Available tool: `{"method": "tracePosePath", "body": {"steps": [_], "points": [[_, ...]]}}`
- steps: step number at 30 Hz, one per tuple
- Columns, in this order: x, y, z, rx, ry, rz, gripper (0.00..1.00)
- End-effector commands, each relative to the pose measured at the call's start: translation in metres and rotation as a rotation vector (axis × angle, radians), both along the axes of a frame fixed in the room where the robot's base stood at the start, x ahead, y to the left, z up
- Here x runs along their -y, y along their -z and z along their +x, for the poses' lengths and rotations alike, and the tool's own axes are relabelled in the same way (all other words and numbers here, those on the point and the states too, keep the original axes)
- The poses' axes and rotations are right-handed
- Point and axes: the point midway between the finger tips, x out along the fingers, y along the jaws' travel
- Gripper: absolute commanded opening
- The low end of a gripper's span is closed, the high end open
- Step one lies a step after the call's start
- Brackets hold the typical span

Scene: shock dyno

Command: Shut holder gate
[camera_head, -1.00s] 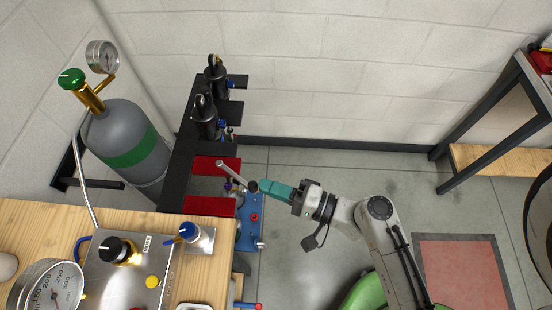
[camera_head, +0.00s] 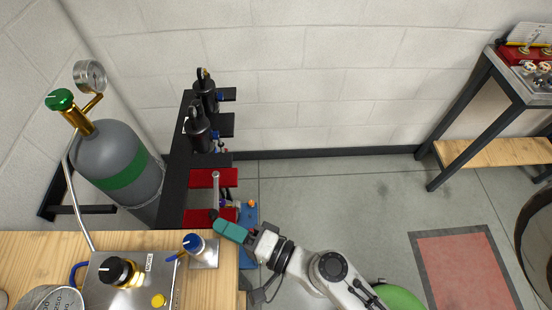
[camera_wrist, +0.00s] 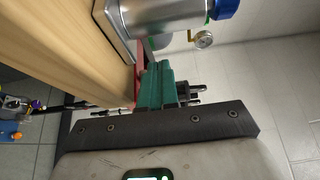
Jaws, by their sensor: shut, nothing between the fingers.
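The holder has two red plates, an upper one (camera_head: 225,178) and a lower one (camera_head: 190,217), on a black rack. Its gate looks like a silver bar (camera_head: 215,188) hinged at the upper plate. The bar spans the gap between the plates, its dark end knob at the lower plate. My gripper (camera_head: 216,224) is shut and empty, its teal fingertips at or beside that knob; contact is hard to tell. In the wrist view, the teal fingers (camera_wrist: 155,85) are together beside a red plate edge (camera_wrist: 137,88); the bar is not clear there.
A wooden bench (camera_head: 40,249) with a metal control box (camera_head: 133,279) and blue-capped regulator (camera_head: 194,243) lies close left of my gripper. Black shocks (camera_head: 197,132) hang on the rack (camera_head: 177,180). A gas cylinder (camera_head: 110,158) stands left.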

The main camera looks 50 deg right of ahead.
Motion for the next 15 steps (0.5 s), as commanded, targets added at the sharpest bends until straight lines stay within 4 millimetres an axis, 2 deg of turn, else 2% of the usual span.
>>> {"method": "tracePosePath", "body": {"steps": [6,15], "points": [[-0.0087,-0.0001,0.0064,0.0,-0.001,0.0,0.0],[-0.0117,-0.0003,0.009,0.001,-0.001,0.001,0.0]]}}
